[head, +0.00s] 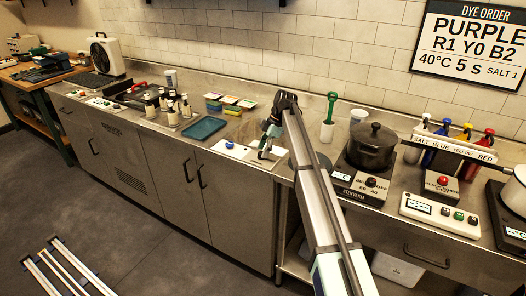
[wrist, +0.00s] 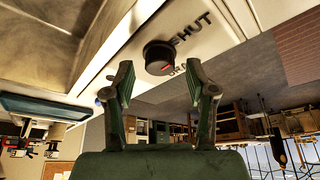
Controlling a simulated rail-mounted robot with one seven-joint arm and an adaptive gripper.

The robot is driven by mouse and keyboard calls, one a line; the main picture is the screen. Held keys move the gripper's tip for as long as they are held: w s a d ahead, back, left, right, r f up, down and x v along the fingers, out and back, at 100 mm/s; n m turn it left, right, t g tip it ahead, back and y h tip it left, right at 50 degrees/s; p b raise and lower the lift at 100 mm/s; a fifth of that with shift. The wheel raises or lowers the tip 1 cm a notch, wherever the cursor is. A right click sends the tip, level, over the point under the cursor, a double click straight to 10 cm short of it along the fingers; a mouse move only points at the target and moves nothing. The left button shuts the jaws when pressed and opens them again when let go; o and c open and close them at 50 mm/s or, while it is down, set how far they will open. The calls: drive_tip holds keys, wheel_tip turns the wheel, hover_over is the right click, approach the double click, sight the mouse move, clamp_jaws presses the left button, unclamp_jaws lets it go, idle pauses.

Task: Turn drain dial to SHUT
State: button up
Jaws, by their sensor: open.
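The drain dial (wrist: 157,55) is a round black knob with a red mark, on a white panel, in the wrist view. The word SHUT (wrist: 195,32) is printed at its upper right, and another label, partly hidden, lies below it. The red mark sits at the dial's lower right, off the SHUT word. My gripper (wrist: 161,82) is open, its two fingers apart on either side below the dial, with nothing between them. In the head view my gripper (head: 268,138) is over the white panel (head: 238,152); the dial is hidden or too small there.
A blue knob (head: 231,145) is on the same panel, left of my gripper. A teal tray (head: 204,129) and several bottles stand further left.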

drive_tip(key=v, duration=1.1)
